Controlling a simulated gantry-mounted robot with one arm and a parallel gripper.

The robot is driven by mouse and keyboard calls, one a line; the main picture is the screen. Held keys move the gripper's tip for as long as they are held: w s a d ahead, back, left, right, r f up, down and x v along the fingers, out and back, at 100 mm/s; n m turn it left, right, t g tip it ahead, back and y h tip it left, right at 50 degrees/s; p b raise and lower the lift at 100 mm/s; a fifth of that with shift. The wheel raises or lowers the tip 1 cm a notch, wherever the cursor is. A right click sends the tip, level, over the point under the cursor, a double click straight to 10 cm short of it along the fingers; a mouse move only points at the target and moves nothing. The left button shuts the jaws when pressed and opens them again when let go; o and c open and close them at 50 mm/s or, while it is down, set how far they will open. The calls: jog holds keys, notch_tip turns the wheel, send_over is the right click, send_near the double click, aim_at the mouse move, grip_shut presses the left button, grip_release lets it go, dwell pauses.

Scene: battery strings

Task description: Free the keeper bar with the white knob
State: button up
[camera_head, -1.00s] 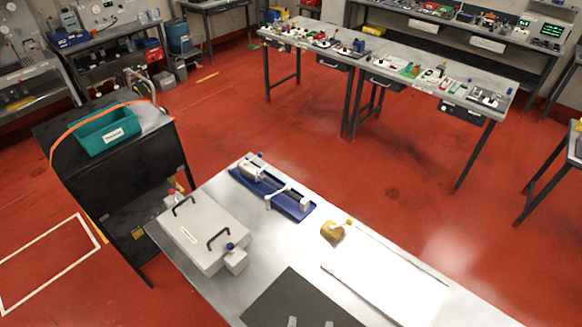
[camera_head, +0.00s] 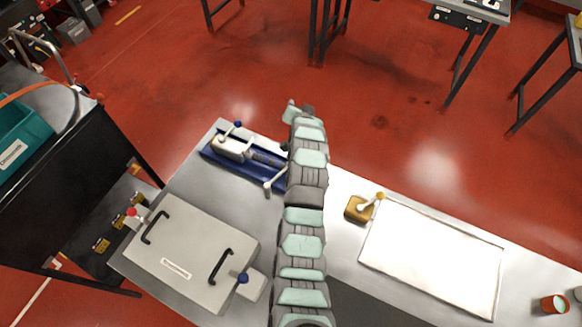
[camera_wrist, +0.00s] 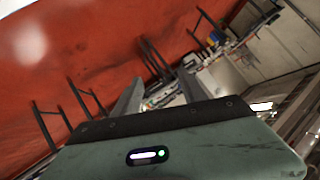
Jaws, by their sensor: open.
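A blue tray (camera_head: 215,158) lies at the back left of the metal table and holds a pale block with a blue knob (camera_head: 238,125) above it. A lever-like bar with a white knob (camera_head: 268,184) stands at the tray's right part. My arm passes in front and hides that end of the tray and bar. My gripper shows open and empty in the wrist view (camera_wrist: 158,88), facing out over the room. In the head view the arm's far end (camera_head: 298,110) is beyond the table's back edge, apart from the bar.
A grey lidded case (camera_head: 190,250) with two black handles, a red knob (camera_head: 132,212) and a blue knob (camera_head: 243,278) sits at the left. A yellow block (camera_head: 358,209) with a lever stands right of my arm, beside a white panel (camera_head: 430,255).

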jog(key=s+a+f+g+y+b, duration=0.1)
jog(key=s+f+g+b, duration=0.3)
jog(key=s+g, duration=0.15)
jog(key=g+b, duration=0.2)
jog(key=g, duration=0.4)
send_near(281, 174)
jog(key=w+d+r, duration=0.2)
jog(key=w+d, duration=0.1)
jog(key=d, duration=0.1)
jog(key=shift+t+y, duration=0.3)
jog(key=shift+t, duration=0.05)
jog(key=f, duration=0.3)
jog(key=a+f, duration=0.1)
jog(key=f, duration=0.5)
jog(key=shift+w+a+f, duration=0.3)
jog(key=shift+f, duration=0.1)
jog(key=shift+c, duration=0.5)
grip_shut()
